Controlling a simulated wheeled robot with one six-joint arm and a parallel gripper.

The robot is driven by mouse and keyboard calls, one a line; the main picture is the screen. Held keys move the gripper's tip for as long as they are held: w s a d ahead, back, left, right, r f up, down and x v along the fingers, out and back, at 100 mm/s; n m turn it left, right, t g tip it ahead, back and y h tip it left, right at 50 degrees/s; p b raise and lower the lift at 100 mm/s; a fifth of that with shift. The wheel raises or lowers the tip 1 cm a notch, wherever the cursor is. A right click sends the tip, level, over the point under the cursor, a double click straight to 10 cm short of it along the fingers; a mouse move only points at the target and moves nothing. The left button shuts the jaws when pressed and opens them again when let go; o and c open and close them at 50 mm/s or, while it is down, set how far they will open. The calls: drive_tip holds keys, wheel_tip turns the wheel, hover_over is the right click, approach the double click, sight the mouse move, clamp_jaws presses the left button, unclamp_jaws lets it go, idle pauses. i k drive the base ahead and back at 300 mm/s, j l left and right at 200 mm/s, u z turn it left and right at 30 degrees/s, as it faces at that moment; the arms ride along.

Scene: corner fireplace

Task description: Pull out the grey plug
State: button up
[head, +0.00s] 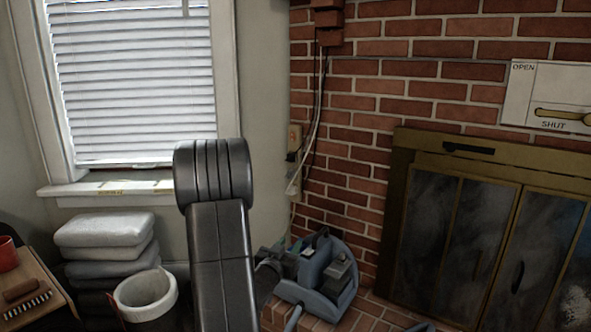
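A pale grey piece (291,188) shows lower down, at the end of a light cord (317,120). They are too small for me to tell which is the grey plug or how it is seated. My dark arm rises in front, left of the outlet, and my gripper is not in view.
A white bucket (145,296) and stacked cushions (104,230) are at left, beside a wooden table (40,290) with a red mug (8,254) and brush (27,303). The fireplace doors (480,240) are at right.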

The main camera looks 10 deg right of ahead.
sight(293, 172)
drive_tip(key=i+j+z, duration=0.1)
drive_tip(key=i, duration=0.35)
drive_tip(key=i+j+z, duration=0.1)
drive_tip(key=i, duration=0.3)
drive_tip(key=i+j+z, duration=0.1)
drive_tip(key=i+j, duration=0.2)
drive_tip(key=i, duration=0.15)
drive_tip(key=i+j+z, duration=0.1)
drive_tip(key=i+j, duration=0.15)
drive_tip(key=i, duration=0.15)
